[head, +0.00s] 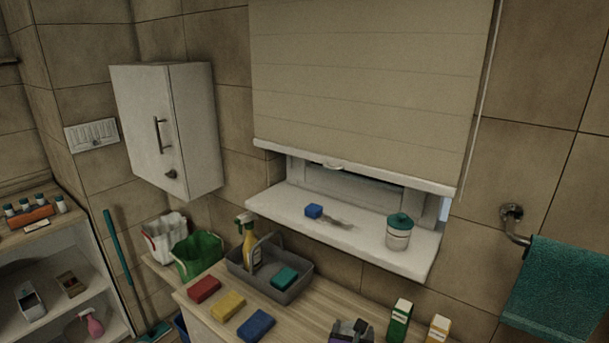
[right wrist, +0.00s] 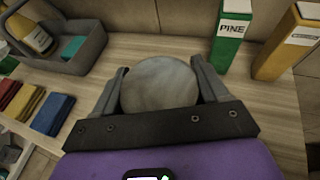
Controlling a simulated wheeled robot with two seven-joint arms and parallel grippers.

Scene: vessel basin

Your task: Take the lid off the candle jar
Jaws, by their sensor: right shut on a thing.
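My right gripper (right wrist: 162,92) is low over the wooden counter and shut on a round grey lid (right wrist: 158,84), seen from above between its two fingers. This looks like the candle jar's lid; whether the jar is under it is hidden. In the head view my right gripper (head: 348,328) shows at the bottom edge, and what it holds cannot be made out there. A pale jar (head: 398,237) with a teal lid stands upright on the windowsill, away from the gripper. My left gripper is not in view.
Green (head: 400,320) and yellow (head: 438,329) cartons stand just right of my right gripper. A grey caddy (head: 270,283) with a spray bottle and several coloured sponges lie to the left. The windowsill (head: 360,255) holds a blue sponge. The counter between is clear.

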